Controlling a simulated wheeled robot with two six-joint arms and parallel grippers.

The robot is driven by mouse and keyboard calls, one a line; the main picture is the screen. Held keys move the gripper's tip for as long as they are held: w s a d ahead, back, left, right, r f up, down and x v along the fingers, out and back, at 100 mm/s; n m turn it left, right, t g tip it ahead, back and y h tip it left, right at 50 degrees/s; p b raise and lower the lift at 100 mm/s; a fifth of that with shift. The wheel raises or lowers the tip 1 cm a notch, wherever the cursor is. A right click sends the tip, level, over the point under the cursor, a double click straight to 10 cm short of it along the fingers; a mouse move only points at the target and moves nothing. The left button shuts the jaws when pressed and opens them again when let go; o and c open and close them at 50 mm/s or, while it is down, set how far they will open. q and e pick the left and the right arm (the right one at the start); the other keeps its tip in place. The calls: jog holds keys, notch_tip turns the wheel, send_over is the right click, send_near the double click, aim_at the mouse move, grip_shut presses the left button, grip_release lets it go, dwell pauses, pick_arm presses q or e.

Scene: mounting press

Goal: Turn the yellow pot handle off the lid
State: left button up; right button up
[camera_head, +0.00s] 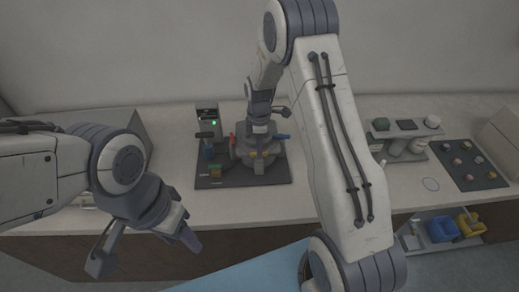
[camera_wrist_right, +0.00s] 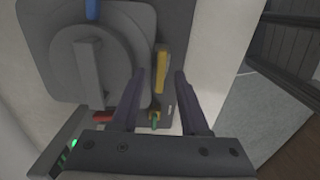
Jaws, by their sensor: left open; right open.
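The grey pot with a round lid (camera_head: 255,148) stands on a dark base plate; the lid with its raised grey bar fills the upper left of the right wrist view (camera_wrist_right: 91,75). The yellow pot handle (camera_wrist_right: 161,68) is at the lid's edge, on the near side of the pot in the head view (camera_head: 266,154). My right gripper (camera_wrist_right: 158,75) is open above the pot. The yellow handle appears between its fingertips in the wrist view, with a gap on each side; I cannot tell the height between them. My left gripper (camera_head: 146,254) is open and empty, in front of the counter.
A blue handle (camera_head: 282,136) and a red handle (camera_head: 232,142) stick out from the pot's sides. A control box (camera_head: 207,118) with a green light stands behind left. A shelf rack (camera_head: 405,130) and dark tray (camera_head: 468,165) are at right.

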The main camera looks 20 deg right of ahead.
notch_tip(320, 180, up, 9)
jog(key=b, duration=0.2)
jog(key=shift+r, duration=0.2)
